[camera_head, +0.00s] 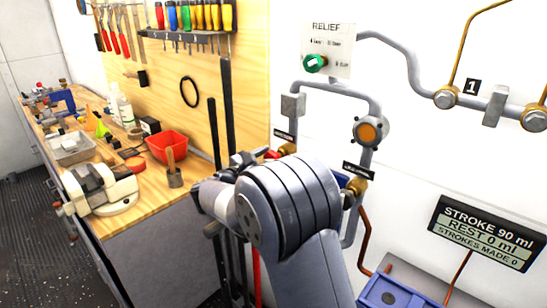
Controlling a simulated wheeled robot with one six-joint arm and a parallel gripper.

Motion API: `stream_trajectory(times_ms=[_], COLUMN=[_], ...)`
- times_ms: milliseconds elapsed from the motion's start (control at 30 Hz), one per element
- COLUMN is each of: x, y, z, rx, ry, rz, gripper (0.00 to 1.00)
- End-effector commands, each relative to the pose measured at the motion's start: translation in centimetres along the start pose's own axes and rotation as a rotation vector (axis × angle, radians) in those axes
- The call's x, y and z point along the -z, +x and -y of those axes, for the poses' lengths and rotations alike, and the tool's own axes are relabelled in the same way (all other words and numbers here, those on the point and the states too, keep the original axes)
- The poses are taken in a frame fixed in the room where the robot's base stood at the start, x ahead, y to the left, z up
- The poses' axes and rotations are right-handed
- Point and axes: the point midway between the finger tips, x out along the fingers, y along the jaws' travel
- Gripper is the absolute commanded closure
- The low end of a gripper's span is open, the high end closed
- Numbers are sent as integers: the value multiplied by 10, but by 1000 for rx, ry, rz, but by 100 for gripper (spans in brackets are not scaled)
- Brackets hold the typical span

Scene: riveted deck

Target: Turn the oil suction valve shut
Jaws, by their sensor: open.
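Two brass valves sit on the grey pipes of the wall. The left valve (287,149) has a red lever (272,154) pointing left, and the right valve (357,185) is partly behind my arm. Each has a small black label above it, too small to read, so I cannot tell which is the oil suction valve. My gripper (240,160) is just left of the red lever, mostly hidden by my wrist. It is open, and I cannot tell whether it touches the lever. The right valve's handle is hidden.
A relief sign (326,47) with a green knob (315,63) is above the pipes. A stroke display (487,233) reads rest 0 ml, strokes made 0. A blue box (395,293) is below. At left, a workbench (150,214) holds a red bin (168,146) and a cream machine (98,188).

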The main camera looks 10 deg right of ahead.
Motion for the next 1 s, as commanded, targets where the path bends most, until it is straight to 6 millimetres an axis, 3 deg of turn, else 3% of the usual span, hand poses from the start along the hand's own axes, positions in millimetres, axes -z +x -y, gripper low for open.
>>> stream_trajectory(times_ms=[367,900,1000], x=[0,0,0], y=[8,8,8], z=[0,0,0], rx=[-1,0,0], ry=[1,0,3], rz=[0,0,0], gripper=[35,78,80])
